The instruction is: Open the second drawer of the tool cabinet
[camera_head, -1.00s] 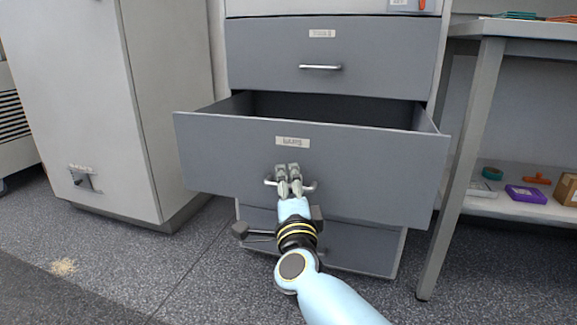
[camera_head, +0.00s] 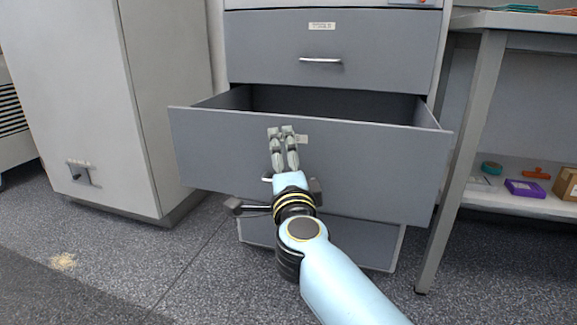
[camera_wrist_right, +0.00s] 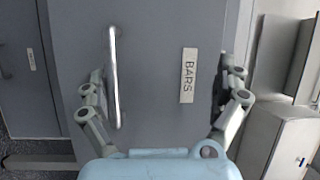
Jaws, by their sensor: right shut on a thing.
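The tool cabinet (camera_head: 432,60) is grey, with its second visible drawer (camera_head: 370,165) pulled well out and its inside showing. My right gripper (camera_head: 284,148) is in front of this drawer and covers much of its label and handle in the head view. The handle is close beside one finger. My left gripper is not in view.
The closed drawer above (camera_head: 390,55) has its own handle (camera_head: 320,60). A drawer front (camera_head: 365,240) sits below the open one. A light cabinet (camera_head: 70,100) stands left. A table leg (camera_head: 465,150) is close to the open drawer's right side.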

